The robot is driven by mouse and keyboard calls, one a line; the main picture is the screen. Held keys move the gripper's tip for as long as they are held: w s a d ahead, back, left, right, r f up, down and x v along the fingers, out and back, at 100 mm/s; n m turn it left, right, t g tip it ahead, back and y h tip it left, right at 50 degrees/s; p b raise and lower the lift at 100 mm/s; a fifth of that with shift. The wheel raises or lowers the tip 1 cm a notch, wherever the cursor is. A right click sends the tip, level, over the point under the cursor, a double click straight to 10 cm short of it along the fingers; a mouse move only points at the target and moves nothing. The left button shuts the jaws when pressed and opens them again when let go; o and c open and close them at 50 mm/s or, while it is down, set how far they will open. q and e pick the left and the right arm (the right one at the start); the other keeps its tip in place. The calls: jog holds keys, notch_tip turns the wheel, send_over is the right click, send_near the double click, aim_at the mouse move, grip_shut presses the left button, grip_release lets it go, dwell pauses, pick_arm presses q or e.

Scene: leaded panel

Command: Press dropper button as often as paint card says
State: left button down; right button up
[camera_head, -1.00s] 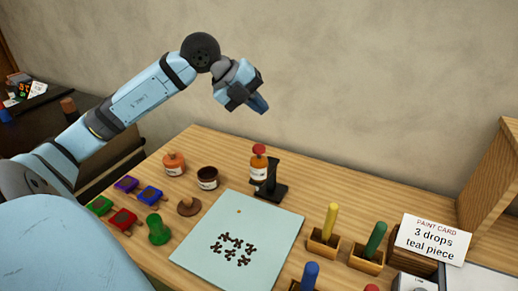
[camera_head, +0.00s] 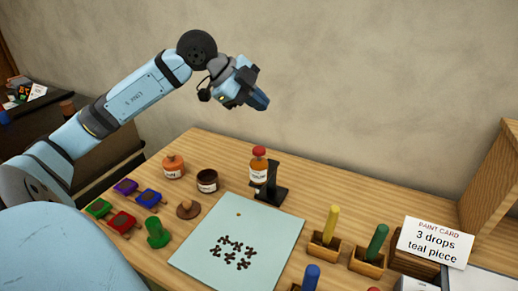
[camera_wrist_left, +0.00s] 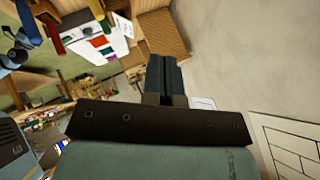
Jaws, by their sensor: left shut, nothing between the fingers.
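The dropper bottle (camera_head: 258,168) has an amber body, a white label and a red button (camera_head: 259,151) on top. It stands against a black stand (camera_head: 273,188) at the back of the table. The paint card (camera_head: 436,242) at the right reads "3 drops teal piece". My left gripper (camera_head: 259,99) is shut and empty, raised above and apart from the red button. Its shut fingers also show in the left wrist view (camera_wrist_left: 165,80). A pale teal sheet (camera_head: 277,228) lies in front of the bottle, with a small brown spot and a cluster of dark marks. My right gripper is not seen.
An orange jar (camera_head: 173,166) and a dark open jar (camera_head: 207,181) stand left of the bottle. Coloured pads (camera_head: 122,222) and a green stamp (camera_head: 157,233) sit at the left. Yellow (camera_head: 330,224) and green (camera_head: 376,242) handles stand in wooden holders at the right.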

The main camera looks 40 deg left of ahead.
pick_arm(q)
jog(key=f, duration=0.1)
jog(key=b, duration=0.6)
send_over(258, 150)
notch_tip(258, 150, down, 7)
jog(key=shift+r, duration=0.15)
jog(key=shift+f+b, duration=0.35)
jog(key=shift+f, duration=0.25)
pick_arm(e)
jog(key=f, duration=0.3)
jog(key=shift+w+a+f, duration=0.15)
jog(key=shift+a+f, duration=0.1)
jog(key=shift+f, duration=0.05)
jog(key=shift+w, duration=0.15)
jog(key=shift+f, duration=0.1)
pick_arm(q)
jog(key=shift+f+b, duration=0.35)
jog(key=shift+f, duration=0.05)
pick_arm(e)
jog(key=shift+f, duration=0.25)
